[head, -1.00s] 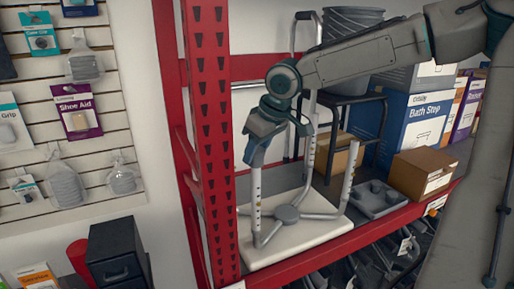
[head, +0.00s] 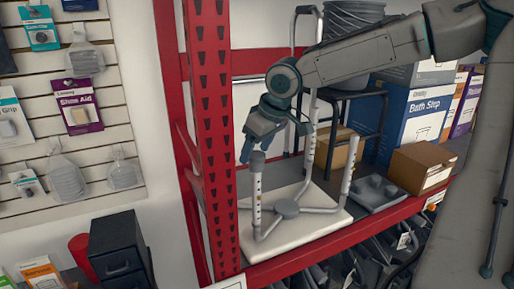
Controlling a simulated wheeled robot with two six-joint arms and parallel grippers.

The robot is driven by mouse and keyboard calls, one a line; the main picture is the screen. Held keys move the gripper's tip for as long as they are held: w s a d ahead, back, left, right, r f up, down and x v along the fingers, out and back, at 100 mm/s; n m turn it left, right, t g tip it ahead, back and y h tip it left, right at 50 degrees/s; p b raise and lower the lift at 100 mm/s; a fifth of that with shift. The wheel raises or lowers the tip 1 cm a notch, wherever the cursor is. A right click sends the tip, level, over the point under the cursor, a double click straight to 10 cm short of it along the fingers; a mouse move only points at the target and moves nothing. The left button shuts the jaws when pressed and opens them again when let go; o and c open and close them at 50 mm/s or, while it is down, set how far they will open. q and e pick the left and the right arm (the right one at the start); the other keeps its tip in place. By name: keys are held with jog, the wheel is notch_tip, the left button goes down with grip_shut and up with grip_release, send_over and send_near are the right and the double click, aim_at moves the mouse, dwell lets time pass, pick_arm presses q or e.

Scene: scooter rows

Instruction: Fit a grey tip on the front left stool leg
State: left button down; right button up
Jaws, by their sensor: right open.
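The front right leg (head: 348,167) and a back leg (head: 308,140) also stand up. My left gripper is not in view.
A dark grey tray (head: 375,194) with rounded shapes lies right of the board. A brown box (head: 421,168) and a blue Bath Step box (head: 412,112) stand beyond it. A red perforated upright (head: 212,140) stands close left of the stool.

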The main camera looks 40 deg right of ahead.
jog(key=shift+r, duration=0.35)
jog(key=b+v, duration=0.2)
jog(key=v, duration=1)
jog(key=shift+r, duration=0.25)
